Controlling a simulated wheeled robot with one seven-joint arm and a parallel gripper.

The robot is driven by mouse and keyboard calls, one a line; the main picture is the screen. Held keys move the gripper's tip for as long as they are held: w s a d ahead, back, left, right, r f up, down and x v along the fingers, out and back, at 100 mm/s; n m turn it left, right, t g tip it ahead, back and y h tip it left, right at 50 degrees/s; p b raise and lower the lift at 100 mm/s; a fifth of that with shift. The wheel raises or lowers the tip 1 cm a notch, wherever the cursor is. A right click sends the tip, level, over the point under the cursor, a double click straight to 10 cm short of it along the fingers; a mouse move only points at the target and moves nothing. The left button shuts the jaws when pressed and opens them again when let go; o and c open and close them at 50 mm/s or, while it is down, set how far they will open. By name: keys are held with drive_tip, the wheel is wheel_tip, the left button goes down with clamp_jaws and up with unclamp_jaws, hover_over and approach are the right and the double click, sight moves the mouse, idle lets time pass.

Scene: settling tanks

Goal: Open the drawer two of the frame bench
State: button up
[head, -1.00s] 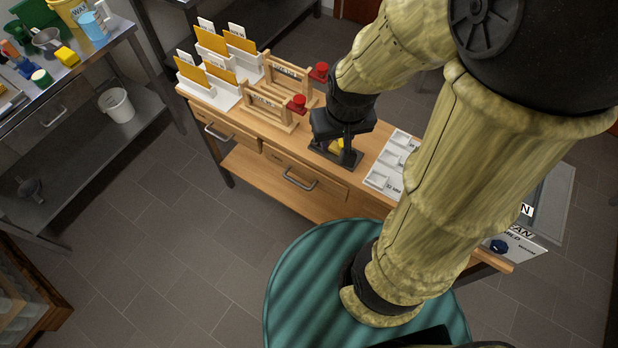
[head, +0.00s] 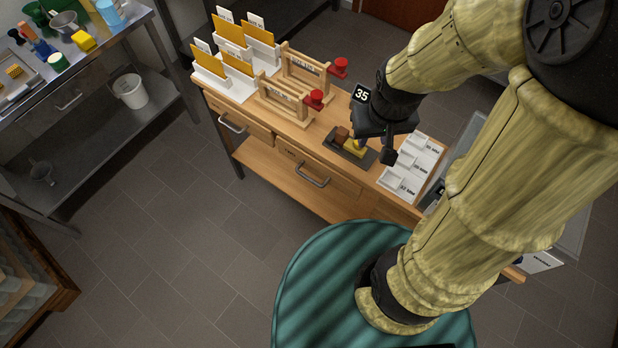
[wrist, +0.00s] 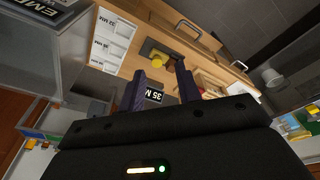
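The frame bench (head: 255,168) is a wooden bench with drawers in its front. A middle drawer (head: 335,186) has a grey bar handle (head: 312,175) and a small label too small to read. A left drawer (head: 250,128) has a similar handle (head: 232,123). Both look shut. I cannot tell by label which is drawer two. Both handles show in the wrist view, the middle one (wrist: 188,27) and the left one (wrist: 240,66). My gripper (head: 374,150) is above the bench top, behind the middle handle and apart from it. In the wrist view its fingers (wrist: 160,68) are spread.
A dark tray (head: 368,161) with a yellow piece and a brown block lies below my gripper. White labelled slots (head: 411,165) are to the right. Wooden racks with red knobs (head: 285,100) and card holders (head: 240,90) stand left. A "35" tag (head: 361,94) shows by my gripper.

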drive_tip(key=w+a+f+n+g+h+b, duration=0.1)
drive_tip(key=a+f+n+g+b, duration=0.1)
drive_tip(key=a+f+n+b, duration=0.3)
drive_tip(key=w+a+f+n+g+h+b, duration=0.1)
drive_tip(key=w+f+n+b, duration=0.1)
drive_tip(key=f+n, duration=0.5)
drive_tip(key=n+t+h+b, duration=0.3)
drive_tip(key=n+h+b, duration=0.9)
drive_tip(key=n, duration=0.9)
approach(308, 177)
drive_tip(key=s+d+r+y+b, duration=0.2)
drive_tip(key=s+r, duration=0.2)
drive_tip(key=s, duration=0.1)
drive_tip(key=s+a+f+n+t+h+b, duration=0.1)
drive_tip(key=a+f+n+t+h+b, duration=0.1)
drive_tip(key=a+f+n+t, duration=0.3)
drive_tip(key=a+n+b, duration=0.1)
drive_tip(key=a+n, duration=0.1)
drive_tip(key=n, duration=0.1)
drive_tip(key=shift+s+a+n+t, duration=0.3)
drive_tip(key=shift+s, duration=0.1)
drive_tip(key=shift+d, duration=0.1)
drive_tip(key=x, duration=1.7)
drive_tip(key=shift+d, duration=0.15)
clamp_jaws()
